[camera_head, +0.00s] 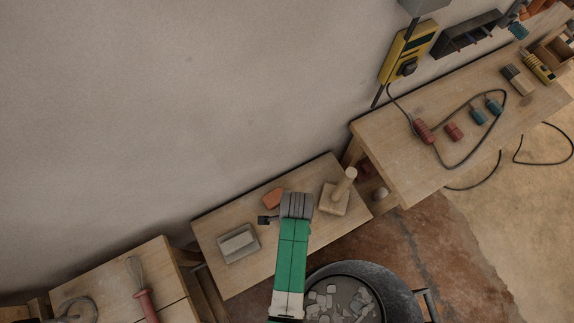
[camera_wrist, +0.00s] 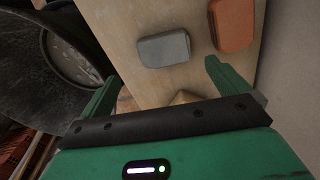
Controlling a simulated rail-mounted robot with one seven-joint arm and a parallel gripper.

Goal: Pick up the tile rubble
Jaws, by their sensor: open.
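Two rubble pieces lie on the wooden bench (camera_wrist: 125,45) in the wrist view: a flat grey piece (camera_wrist: 163,48) and an orange-red piece (camera_wrist: 232,24) to its right. I cannot tell for sure which is the tile rubble. The orange-red piece (camera_head: 273,197) also shows in the head view, near the wall; the grey piece seems hidden there behind my arm. My gripper (camera_wrist: 162,72) is open and empty, its green fingers spread wide. The grey piece appears ahead of the gap between the fingertips, and the orange-red piece beyond the right fingertip. Neither appears gripped.
A black bucket (camera_head: 397,287) with rubble stands before the bench; its rim (camera_wrist: 88,30) is left of my gripper in the wrist view. A wooden float (camera_head: 334,200) and a grey tray-like object (camera_head: 238,244) flank my arm. The wall (camera_head: 150,120) runs behind.

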